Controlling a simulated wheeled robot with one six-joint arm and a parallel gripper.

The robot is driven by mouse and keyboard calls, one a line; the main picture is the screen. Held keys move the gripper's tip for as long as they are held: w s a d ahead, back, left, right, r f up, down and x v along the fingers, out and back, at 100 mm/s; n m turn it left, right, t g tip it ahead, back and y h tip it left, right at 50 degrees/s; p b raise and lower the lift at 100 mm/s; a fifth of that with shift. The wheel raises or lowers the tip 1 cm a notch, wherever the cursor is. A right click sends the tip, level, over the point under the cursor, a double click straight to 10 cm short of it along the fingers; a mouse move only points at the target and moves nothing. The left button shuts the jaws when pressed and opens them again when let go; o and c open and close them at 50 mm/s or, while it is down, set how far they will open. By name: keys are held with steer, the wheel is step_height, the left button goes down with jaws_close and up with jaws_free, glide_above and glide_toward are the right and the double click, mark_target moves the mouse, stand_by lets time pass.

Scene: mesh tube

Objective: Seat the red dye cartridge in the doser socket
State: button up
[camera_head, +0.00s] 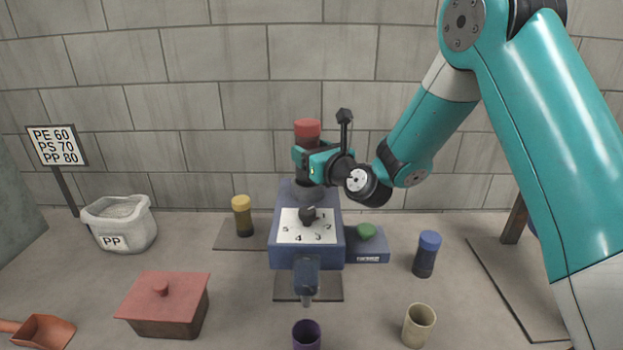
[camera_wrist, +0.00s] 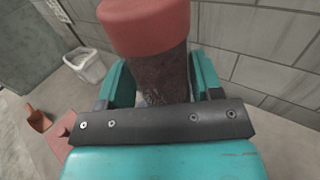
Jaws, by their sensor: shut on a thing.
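The red dye cartridge (camera_head: 307,130) has a red cap and a dark body, and stands upright in my gripper (camera_head: 312,163). In the wrist view the cartridge (camera_wrist: 155,60) sits between the two teal fingers of my gripper (camera_wrist: 160,85), which is shut on its body. The blue doser (camera_head: 306,255) has a white numbered dial with a dark knob and a front spout. A dark round collar, perhaps the socket (camera_head: 305,190), shows at its back top, directly below my gripper. The cartridge's lower end is hidden by my gripper, so I cannot tell whether it is inside the socket.
A yellow-capped cartridge (camera_head: 242,216) stands left of the doser and a blue-capped one (camera_head: 426,254) right. A green-topped item (camera_head: 366,232) sits beside the doser. A red-lidded box (camera_head: 164,304), PP bag (camera_head: 119,222), scoop (camera_head: 40,331), purple cup (camera_head: 306,335) and cream cup (camera_head: 418,325) stand around.

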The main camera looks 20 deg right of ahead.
steer(key=shift+f+b, duration=1.05)
steer(key=shift+f, duration=1.35)
steer(key=shift+f, duration=0.15)
steer(key=o, duration=1.1)
steer(key=shift+r, duration=0.2)
